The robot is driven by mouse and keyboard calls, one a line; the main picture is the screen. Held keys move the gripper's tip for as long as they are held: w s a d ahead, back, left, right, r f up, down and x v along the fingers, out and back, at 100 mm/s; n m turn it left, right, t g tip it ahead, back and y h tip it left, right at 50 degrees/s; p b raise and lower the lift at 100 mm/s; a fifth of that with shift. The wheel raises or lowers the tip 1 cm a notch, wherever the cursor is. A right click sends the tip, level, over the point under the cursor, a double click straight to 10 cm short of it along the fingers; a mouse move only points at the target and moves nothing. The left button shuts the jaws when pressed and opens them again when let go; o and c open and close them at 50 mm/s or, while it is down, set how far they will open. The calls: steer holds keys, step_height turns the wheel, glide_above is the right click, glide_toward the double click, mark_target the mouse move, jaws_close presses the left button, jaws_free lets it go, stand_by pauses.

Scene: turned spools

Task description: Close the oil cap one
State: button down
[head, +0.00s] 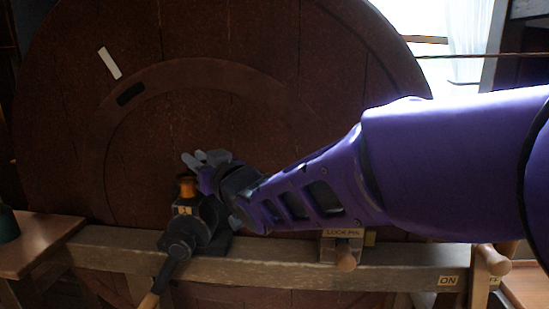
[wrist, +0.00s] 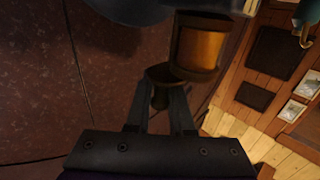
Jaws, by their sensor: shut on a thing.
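The oil cup (head: 187,188) with an amber glass body stands on a dark bearing block on the beam, above a small plate marked with a figure that looks like 1 (head: 184,210). In the wrist view the amber glass (wrist: 200,47) sits close beyond my fingertips. My gripper (head: 192,161) is at the top of the cup, reaching in from the right. In the wrist view my gripper (wrist: 160,98) is shut on a small dark brass piece, which looks like the oil cap (wrist: 160,76), beside the glass. Whether the cap touches the cup's rim is hard to tell.
A large reddish-brown wheel (head: 230,110) stands right behind the cup. The wooden beam (head: 280,258) runs below, with a lock pin block (head: 342,246) and a wooden knob to the right. A lever with a wooden handle (head: 150,300) hangs down in front.

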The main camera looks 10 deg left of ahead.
steer(key=shift+s+m+t+h, duration=0.2)
steer(key=shift+m+t+h, duration=0.25)
steer(key=shift+t+h, duration=0.15)
steer(key=shift+s+m+t+h, duration=0.2)
steer(key=shift+m+t+h, duration=0.25)
steer(key=shift+t+h, duration=0.15)
steer(key=shift+a+r+m+t+h+p, duration=0.1)
steer(key=shift+m+t+h+p, duration=0.5)
steer(key=shift+m+t+h, duration=0.45)
steer(key=m+t+h+p, duration=0.1)
steer(key=h+p, duration=0.1)
steer(key=m+h+p, duration=0.1)
steer(key=m+h, duration=0.1)
steer(key=h, duration=0.1)
steer(key=shift+s+a+r+m+t+h+p, duration=0.1)
steer(key=shift+s+r+m+t+h+p, duration=0.05)
steer(key=shift+m+t+h+p, duration=0.15)
steer(key=m+h+p, duration=0.1)
steer(key=m+h, duration=0.1)
steer(key=m+h+p, duration=0.1)
steer(key=h+p, duration=0.1)
steer(key=h, duration=0.1)
steer(key=shift+s+m+t+h, duration=0.1)
steer(key=shift+m+t+h, duration=0.15)
steer(key=shift+m+h, duration=0.5)
steer(key=shift+h, duration=0.3)
steer(key=c, duration=0.8)
jaws_free()
steer(key=shift+f, duration=0.2)
